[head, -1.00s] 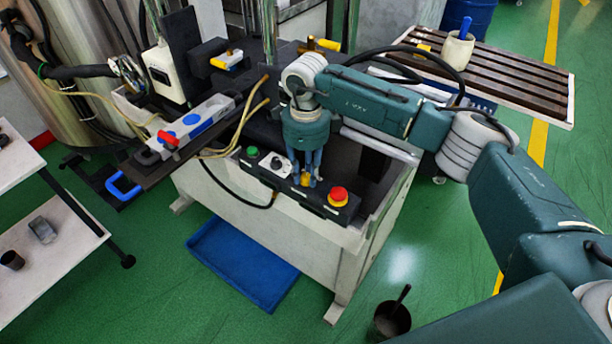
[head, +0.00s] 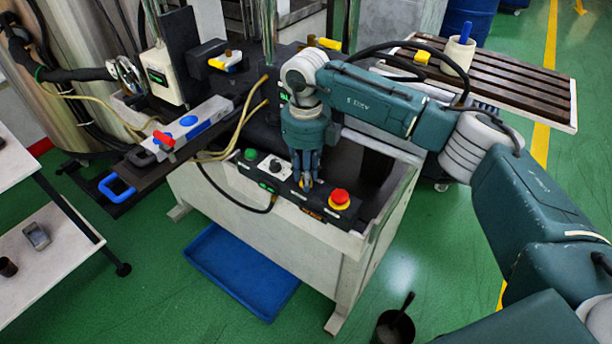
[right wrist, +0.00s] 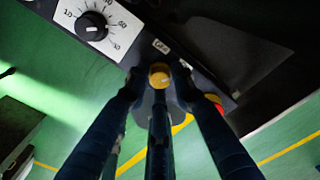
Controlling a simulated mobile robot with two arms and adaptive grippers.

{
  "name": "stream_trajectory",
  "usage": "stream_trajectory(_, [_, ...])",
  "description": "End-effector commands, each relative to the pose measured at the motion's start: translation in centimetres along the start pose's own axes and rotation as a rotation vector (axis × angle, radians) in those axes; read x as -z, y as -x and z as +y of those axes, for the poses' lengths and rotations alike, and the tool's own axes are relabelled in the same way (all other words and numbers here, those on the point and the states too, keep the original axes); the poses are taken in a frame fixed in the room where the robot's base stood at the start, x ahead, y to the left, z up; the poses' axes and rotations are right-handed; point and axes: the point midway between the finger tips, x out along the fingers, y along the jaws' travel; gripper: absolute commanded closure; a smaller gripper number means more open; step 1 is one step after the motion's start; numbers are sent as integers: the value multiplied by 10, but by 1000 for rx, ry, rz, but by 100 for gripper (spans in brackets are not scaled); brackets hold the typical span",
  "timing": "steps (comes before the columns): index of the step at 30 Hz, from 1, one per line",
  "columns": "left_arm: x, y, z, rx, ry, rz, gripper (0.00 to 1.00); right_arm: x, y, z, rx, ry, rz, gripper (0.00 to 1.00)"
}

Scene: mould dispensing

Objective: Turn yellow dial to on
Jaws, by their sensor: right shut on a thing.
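The yellow dial (right wrist: 160,76) sits on the dark control panel (right wrist: 215,60), between a black knob and a red button. In the head view only a bit of yellow shows between the fingertips. My right gripper (head: 306,182) points down at the panel and is shut on the dial. In the right wrist view its fingers (right wrist: 160,92) close around the dial from several sides. Small white labels lie just beyond the dial; they are hard to read, so I cannot tell its setting. My left gripper is not in view.
On the same panel are a green button (head: 250,154), a black knob with a white scale (right wrist: 91,26) and a red emergency button (head: 339,198). A black cable loops below the panel. A blue tray (head: 240,272) lies on the floor. A slatted table (head: 555,88) stands back right.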

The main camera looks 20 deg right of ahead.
Motion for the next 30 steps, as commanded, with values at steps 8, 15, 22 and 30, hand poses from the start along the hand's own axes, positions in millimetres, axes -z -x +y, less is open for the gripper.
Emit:
stream_trajectory(8, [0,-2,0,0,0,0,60,-1,2,-1,1,-50,-5,100])
stream_trajectory(15, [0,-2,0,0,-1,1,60,-1,2,-1,1,-53,-5,100])
stream_trajectory(22, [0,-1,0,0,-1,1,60,-1,2,-1,0,-52,-5,58])
stream_trajectory(30, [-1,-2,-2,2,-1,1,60,-1,1,0,0,-51,-2,57])
